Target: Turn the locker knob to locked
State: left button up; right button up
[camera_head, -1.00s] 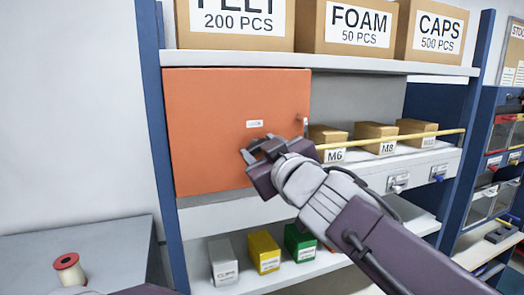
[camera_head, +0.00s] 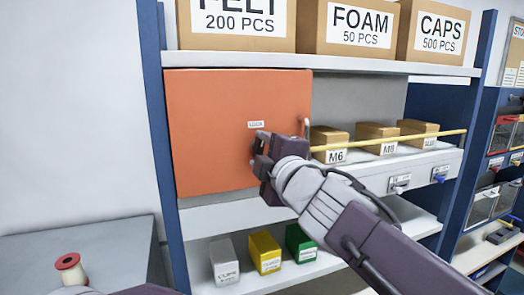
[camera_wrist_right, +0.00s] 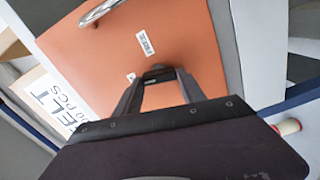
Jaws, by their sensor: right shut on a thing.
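The orange locker door (camera_head: 215,130) is closed on the left of the middle shelf and bears a small white label (camera_head: 256,124). My right gripper (camera_head: 260,150) is at the door's front, just below that label. In the right wrist view, my right gripper (camera_wrist_right: 158,76) has its fingertips shut on the small dark locker knob (camera_wrist_right: 157,70) against the door. The fingers hide most of the knob, so its setting cannot be read. The label also shows above the fingertips in the right wrist view (camera_wrist_right: 145,43).
A metal handle (camera_head: 307,127) stands at the door's right edge. A yellow rail (camera_head: 400,143) runs before the cardboard bins (camera_head: 375,130) to the right. Small coloured boxes (camera_head: 264,252) stand below. A red spool (camera_head: 70,270) sits on the grey surface at left.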

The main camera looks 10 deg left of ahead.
jog(key=shift+n, duration=1.1)
jog(key=o, duration=1.4)
jog(key=shift+c, duration=0.2)
